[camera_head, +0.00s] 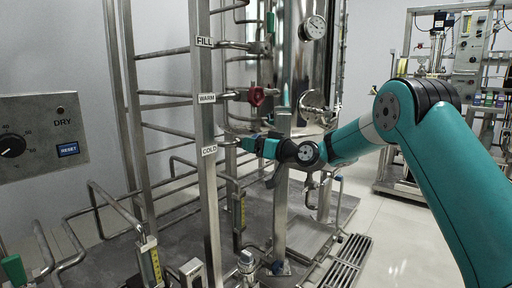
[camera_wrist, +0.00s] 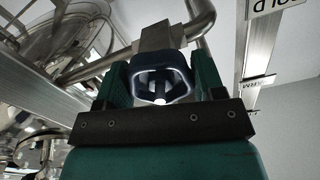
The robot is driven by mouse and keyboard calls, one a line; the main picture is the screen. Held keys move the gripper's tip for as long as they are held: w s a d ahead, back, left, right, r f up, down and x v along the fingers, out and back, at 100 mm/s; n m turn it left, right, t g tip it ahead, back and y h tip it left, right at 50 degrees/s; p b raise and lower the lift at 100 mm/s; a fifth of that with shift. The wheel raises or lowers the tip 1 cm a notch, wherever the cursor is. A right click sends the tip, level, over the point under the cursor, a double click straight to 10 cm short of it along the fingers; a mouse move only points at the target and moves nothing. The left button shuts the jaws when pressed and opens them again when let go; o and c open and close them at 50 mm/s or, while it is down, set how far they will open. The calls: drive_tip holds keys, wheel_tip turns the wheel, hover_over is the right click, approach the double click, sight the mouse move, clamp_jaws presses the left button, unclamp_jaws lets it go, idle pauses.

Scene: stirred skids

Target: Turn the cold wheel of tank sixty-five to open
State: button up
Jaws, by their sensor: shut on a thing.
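A dark blue wheel (camera_wrist: 162,82) sits on a metal valve body (camera_wrist: 158,40) in the wrist view. The two green fingers of my gripper (camera_wrist: 161,72) are shut on its opposite sides. In the head view my gripper (camera_head: 245,144) is at the pipe beside the COLD label (camera_head: 209,150); there the wheel is hidden by the fingers. The steel tank (camera_head: 300,75) with a round gauge (camera_head: 314,27) stands behind. No tank number is readable, and how far the wheel is turned cannot be told.
A red wheel (camera_head: 257,96) sits above, beside the WARM label (camera_head: 206,98); the FILL label (camera_head: 204,41) is higher. Steel posts and pipes crowd the left. A panel with a knob (camera_head: 12,145) is at far left. Open floor (camera_head: 385,235) lies right of the skid.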

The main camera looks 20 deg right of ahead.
drive_tip(key=shift+f, duration=0.15)
drive_tip(key=o, duration=0.9)
drive_tip(key=shift+s+d, duration=0.1)
drive_tip(key=p+v, duration=0.2)
drive_tip(key=v, duration=1.5)
drive_tip(key=shift+s, duration=0.1)
